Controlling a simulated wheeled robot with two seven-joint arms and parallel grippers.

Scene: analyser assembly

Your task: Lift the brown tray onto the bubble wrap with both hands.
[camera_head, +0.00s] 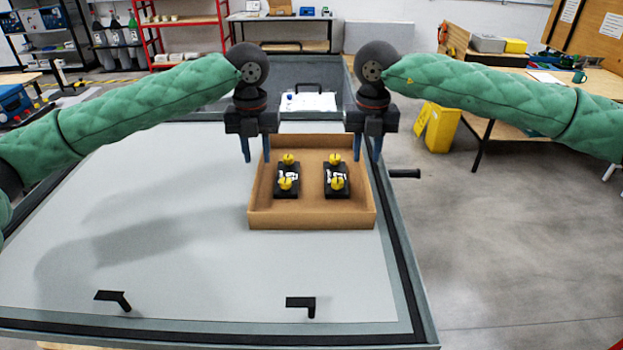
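The brown tray (312,221) is a shallow open box on the pale top of the table, right of its middle. It holds two black blocks, a left one (287,190) and a right one (336,191), each with yellow knobs and white marks. My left gripper (256,158) is at the tray's far left corner, its blue fingers apart. My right gripper (367,158) is at the far right corner, fingers also apart. The fingers seem to straddle the side walls; contact is unclear.
Two black L-shaped pieces, left (114,298) and right (301,305), lie near the front edge of the table (150,260). A black handle (404,174) sticks out at the right edge. The left part of the tabletop is clear. A yellow bin (441,128) stands on the floor at right.

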